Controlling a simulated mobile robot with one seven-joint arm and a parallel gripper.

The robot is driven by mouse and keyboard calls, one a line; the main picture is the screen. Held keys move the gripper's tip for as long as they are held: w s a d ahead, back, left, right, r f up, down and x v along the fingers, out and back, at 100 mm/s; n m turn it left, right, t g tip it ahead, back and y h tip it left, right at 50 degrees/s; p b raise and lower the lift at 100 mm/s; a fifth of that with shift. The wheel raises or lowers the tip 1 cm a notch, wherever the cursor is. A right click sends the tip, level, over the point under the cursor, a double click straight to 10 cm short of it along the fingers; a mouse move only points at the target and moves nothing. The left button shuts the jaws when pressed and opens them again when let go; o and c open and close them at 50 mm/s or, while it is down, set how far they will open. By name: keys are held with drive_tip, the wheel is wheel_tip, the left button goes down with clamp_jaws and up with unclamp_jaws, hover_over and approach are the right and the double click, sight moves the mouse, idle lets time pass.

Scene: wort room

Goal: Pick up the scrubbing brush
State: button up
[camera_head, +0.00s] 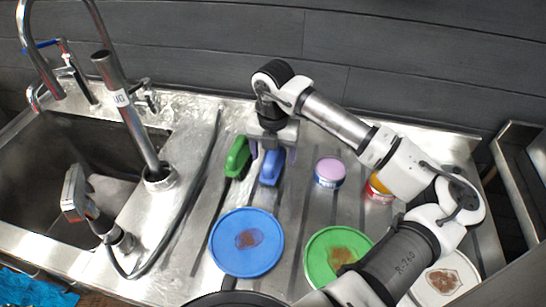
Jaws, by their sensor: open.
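Two brush-like blocks lie side by side on the steel counter, a blue one (270,168) and a green one (237,157). I take them for scrubbing brushes, but their bristles cannot be made out. My gripper (272,153) points down over the far end of the blue one, with its fingers apart on either side of it. The green one lies just left of the left finger. Whether the fingers touch the blue one cannot be told. The gripper hides the blue one's far end.
A blue plate (228,262), a green plate (318,270) and a white plate (459,270), all stained, lie nearer. A purple-topped can (329,173) and a red-yellow can (377,188) stand right. A dark hose (190,205), sink (100,150) and tap are left.

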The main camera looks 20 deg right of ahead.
drive_tip(key=shift+f, duration=0.85)
drive_tip(key=shift+c, duration=0.4)
drive_tip(key=c, duration=1.1)
drive_tip(key=shift+o, duration=0.2)
drive_tip(key=shift+r, duration=0.15)
wheel_tip(320, 180, up, 20)
drive_tip(key=b, duration=0.3)
drive_tip(key=shift+b, duration=0.35)
